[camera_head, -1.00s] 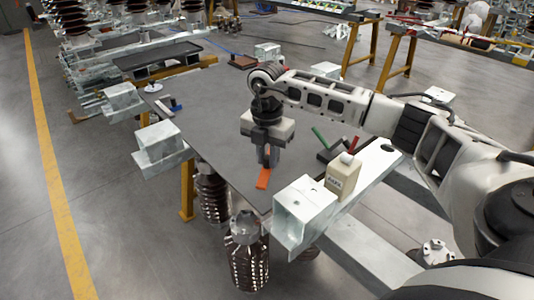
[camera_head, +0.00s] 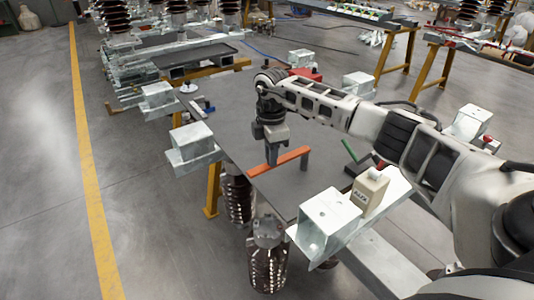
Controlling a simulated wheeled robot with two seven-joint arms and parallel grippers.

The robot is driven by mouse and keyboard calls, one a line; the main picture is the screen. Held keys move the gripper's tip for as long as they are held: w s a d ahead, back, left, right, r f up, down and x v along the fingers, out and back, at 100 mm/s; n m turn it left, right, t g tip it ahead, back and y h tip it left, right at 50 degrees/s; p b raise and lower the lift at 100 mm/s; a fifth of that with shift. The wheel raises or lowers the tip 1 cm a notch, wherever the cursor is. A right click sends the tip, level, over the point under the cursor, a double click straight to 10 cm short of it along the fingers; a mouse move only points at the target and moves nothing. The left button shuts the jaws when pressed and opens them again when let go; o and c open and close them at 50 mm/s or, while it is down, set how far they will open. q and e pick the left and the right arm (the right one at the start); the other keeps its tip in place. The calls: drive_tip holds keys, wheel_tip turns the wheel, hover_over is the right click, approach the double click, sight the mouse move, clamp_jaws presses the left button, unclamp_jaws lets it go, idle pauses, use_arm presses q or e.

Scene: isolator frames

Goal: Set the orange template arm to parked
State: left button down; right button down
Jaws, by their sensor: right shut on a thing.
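The orange template arm (camera_head: 292,157) is a long flat bar near the front of the dark table top. It lies slantwise, one end toward the front left edge and the other toward the right. My right gripper (camera_head: 272,160) points down over the bar left of its middle and is shut on it; the fingers hide part of the bar. No marking of a parked position can be made out. My left gripper is not in view.
A beige box with lettering (camera_head: 368,192) stands on a metal bracket at the front right. A green bar (camera_head: 349,150) and a dark block lie right of the template arm. Metal blocks (camera_head: 192,142) line the left edge. The table's middle is mostly clear.

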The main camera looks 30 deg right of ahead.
drive_tip(key=shift+w+d+r, duration=0.1)
drive_tip(key=shift+w+r, duration=0.05)
drive_tip(key=c, duration=1.3)
unclamp_jaws()
wheel_tip(320, 180, up, 16)
drive_tip(key=b, duration=0.1)
